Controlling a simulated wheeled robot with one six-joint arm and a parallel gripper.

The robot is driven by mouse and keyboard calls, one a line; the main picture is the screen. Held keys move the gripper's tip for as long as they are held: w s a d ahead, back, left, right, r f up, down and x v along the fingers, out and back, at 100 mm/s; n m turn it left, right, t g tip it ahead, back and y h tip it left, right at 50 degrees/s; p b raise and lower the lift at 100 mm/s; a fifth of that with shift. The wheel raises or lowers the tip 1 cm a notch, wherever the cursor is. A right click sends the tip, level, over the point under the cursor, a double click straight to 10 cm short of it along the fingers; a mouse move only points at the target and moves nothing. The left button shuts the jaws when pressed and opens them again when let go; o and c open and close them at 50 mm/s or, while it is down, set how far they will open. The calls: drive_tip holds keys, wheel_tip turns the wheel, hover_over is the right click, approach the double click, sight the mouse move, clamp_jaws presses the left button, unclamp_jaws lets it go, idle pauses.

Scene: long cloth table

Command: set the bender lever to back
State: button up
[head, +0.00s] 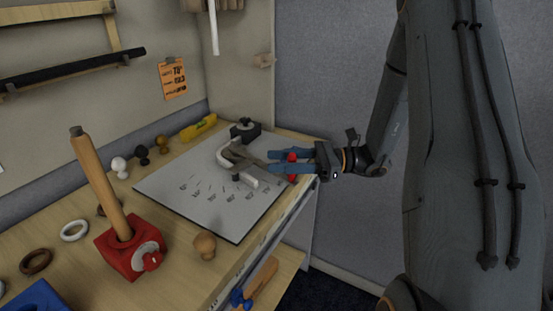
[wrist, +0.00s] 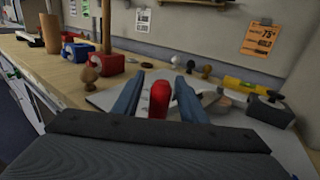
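The bender stands on a pale sheet (head: 205,195) with printed angle marks, near the table's right end. It has a dark block (head: 245,130), a white curved tube (head: 224,154) and a grey lever arm. The lever's red grip (head: 292,179) is at the sheet's right edge, and it shows upright in the wrist view (wrist: 160,98). My gripper (head: 269,162) reaches in from the right with its two blue fingers on either side of the red grip. In the wrist view the fingers (wrist: 160,84) are apart, with gaps beside the grip. Part of the grip is hidden by a finger.
A red block (head: 118,252) with a tall wooden post stands front left. A wooden knob (head: 204,245) is near the front edge. Rings, several small knobs and a yellow level (head: 198,127) lie along the left and back. The wall panel (head: 238,90) bounds the back.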

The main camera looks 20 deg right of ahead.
drive_tip(key=shift+w+a, duration=0.1)
drive_tip(key=shift+a, duration=0.3)
clamp_jaws()
